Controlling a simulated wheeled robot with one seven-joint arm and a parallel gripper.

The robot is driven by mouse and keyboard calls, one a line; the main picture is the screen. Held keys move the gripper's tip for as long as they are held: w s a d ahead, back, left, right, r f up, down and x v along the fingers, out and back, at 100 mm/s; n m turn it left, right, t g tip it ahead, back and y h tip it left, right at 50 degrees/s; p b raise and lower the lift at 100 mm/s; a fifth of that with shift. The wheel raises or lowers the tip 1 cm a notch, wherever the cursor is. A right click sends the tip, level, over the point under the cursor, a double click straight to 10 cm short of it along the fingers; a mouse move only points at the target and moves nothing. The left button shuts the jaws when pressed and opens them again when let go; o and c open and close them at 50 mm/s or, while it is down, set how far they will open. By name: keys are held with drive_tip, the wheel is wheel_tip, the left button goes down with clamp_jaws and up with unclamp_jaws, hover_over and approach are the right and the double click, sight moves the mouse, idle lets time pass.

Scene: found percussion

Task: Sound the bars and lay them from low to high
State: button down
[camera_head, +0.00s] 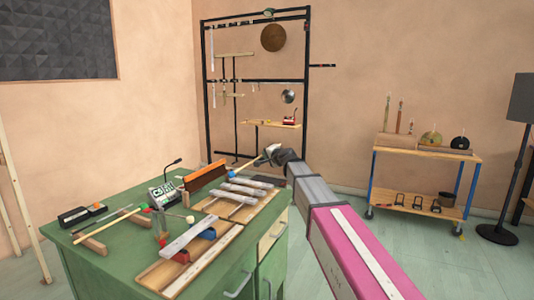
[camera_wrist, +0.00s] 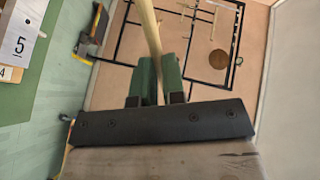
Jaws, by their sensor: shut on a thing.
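My gripper (camera_head: 281,156) is beyond the right rear corner of the green bench (camera_head: 125,250). In the wrist view its green fingers (camera_wrist: 157,80) are shut on a pale wooden stick (camera_wrist: 147,28), whose far end is out of frame. In the head view a pale stick (camera_head: 247,164) shows beside the gripper. One grey metal bar (camera_head: 187,236) lies slanted across a red block and a blue block (camera_head: 208,233) near the front. Several other grey bars (camera_head: 240,189) lie side by side farther back on a wooden board. A pale piece marked 5 (camera_wrist: 19,44) shows in the wrist view.
A long wooden board (camera_head: 195,262) lies along the bench's front right edge. A small device with a display and microphone (camera_head: 165,195), an orange-brown block (camera_head: 205,175) and sticks crowd the bench. A black rack (camera_head: 207,100) and a wheeled cart (camera_head: 425,150) stand behind.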

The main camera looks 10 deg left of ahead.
idle(0.3)
wheel_tip(320, 180, down, 6)
drive_tip(key=s+a+n, duration=0.1)
drive_tip(key=a+n, duration=0.1)
wheel_tip(320, 180, up, 7)
drive_tip(key=shift+d+h, duration=0.25)
drive_tip(key=shift+h, duration=0.05)
